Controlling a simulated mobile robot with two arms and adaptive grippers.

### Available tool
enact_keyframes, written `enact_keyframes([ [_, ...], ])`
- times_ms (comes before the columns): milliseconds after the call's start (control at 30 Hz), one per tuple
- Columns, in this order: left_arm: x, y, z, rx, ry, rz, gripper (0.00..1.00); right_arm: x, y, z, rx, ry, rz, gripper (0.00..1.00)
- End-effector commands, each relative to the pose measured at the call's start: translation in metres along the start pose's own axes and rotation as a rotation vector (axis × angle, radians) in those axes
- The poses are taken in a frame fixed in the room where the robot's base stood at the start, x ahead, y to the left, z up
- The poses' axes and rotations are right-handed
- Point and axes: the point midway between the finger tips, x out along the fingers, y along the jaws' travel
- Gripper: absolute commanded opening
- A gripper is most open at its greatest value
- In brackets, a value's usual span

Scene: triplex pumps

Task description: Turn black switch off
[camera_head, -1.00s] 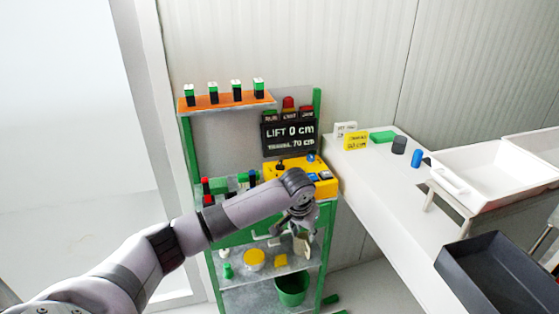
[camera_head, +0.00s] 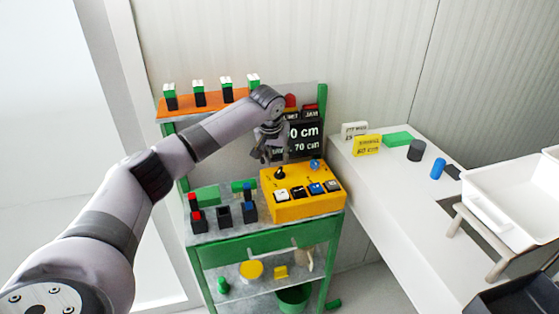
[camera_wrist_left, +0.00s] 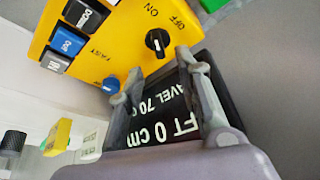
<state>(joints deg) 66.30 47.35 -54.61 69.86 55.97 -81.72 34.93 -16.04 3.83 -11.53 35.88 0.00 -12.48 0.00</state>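The yellow control box (camera_head: 318,207) stands on the green bench. Its black rotary switch (camera_head: 280,173) is at the box's back left; it also shows in the left wrist view (camera_wrist_left: 157,41), beside the printed words ON and OFF. I cannot tell for sure which word its pointer marks. My left gripper (camera_head: 272,158) hangs just above and behind the switch, in front of the black display. In the left wrist view my left gripper (camera_wrist_left: 160,66) has its fingers apart with nothing between them, and the switch lies just beyond the fingertips, apart from them. My right gripper is not in view.
A blue knob (camera_head: 314,164) and a row of several push buttons (camera_head: 315,189) share the box top. The black display (camera_head: 305,140) stands behind. Red, black and blue-topped switch blocks (camera_head: 223,215) stand left of the box. A white table (camera_head: 390,190) is at the right.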

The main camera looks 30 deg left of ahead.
Motion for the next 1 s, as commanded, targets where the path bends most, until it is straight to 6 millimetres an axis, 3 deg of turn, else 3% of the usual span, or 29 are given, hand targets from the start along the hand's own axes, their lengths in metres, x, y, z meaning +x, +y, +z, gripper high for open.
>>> enact_keyframes([
  [167, 0.016, 0.0, 0.0, -0.001, -0.004, -0.001, 0.32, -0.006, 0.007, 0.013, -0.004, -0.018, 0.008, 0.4],
  [400, 0.054, 0.0, 0.0, -0.001, -0.003, -0.001, 0.32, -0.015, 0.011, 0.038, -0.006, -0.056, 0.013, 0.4],
  [633, 0.072, 0.0, 0.0, 0.0, -0.001, 0.0, 0.32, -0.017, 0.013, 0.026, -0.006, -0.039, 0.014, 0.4],
  [900, 0.074, 0.0, 0.0, 0.0, 0.0, -0.001, 0.32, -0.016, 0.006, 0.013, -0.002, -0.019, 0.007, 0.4],
  [1000, 0.074, 0.0, 0.0, 0.0, 0.0, 0.0, 0.26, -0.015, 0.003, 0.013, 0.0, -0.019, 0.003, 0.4],
])
